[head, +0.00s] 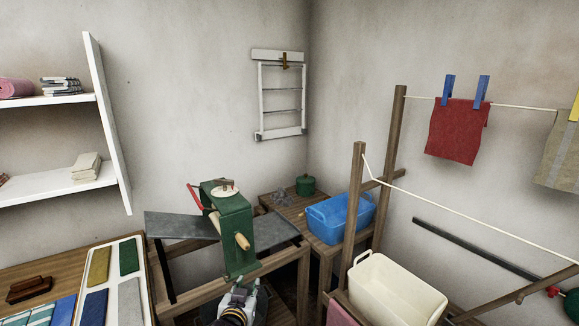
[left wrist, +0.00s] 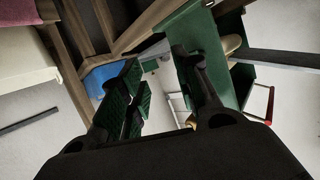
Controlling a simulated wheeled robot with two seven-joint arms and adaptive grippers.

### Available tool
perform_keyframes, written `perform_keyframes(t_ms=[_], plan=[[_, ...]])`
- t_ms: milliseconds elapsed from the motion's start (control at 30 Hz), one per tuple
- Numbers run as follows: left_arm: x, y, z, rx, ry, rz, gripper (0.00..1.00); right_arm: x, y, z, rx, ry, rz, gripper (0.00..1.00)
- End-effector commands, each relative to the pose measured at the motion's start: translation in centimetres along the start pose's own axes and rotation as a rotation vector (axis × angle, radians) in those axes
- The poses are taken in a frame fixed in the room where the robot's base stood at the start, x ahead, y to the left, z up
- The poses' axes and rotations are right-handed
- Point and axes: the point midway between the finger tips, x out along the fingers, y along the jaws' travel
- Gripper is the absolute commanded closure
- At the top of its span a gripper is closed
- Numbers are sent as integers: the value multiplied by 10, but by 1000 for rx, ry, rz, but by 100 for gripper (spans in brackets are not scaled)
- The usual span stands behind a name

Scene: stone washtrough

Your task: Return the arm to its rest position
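My left gripper (head: 240,294) is at the bottom centre of the head view, in front of and below the green hand-cranked machine (head: 234,236). In the left wrist view its two dark fingers (left wrist: 158,78) stand apart. No object shows between them. The machine's green body (left wrist: 220,60) is beyond the right finger in that view; I cannot tell the exact gap to it. My right gripper is in neither view.
A wooden frame (head: 285,262) carries the machine. A blue tub (head: 330,222) and green pot (head: 305,185) stand behind on a table. A cream tub (head: 396,290) and wooden clothesline posts (head: 352,220) are at the right.

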Motion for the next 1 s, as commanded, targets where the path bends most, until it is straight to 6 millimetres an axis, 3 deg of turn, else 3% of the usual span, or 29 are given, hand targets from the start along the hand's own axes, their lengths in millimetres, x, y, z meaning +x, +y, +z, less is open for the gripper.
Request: perform_keyframes(t_ms=[100, 500, 700, 1000], plan=[[-17, -16, 37, -12, -121, -14, 68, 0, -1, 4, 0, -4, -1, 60], [-98, -51, 145, -14, -515, 3, 68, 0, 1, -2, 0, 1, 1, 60], [-140, -60, 180, -3, -669, 37, 68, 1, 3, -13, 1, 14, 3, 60], [-179, -65, 204, 10, -794, 76, 68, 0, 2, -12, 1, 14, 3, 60]])
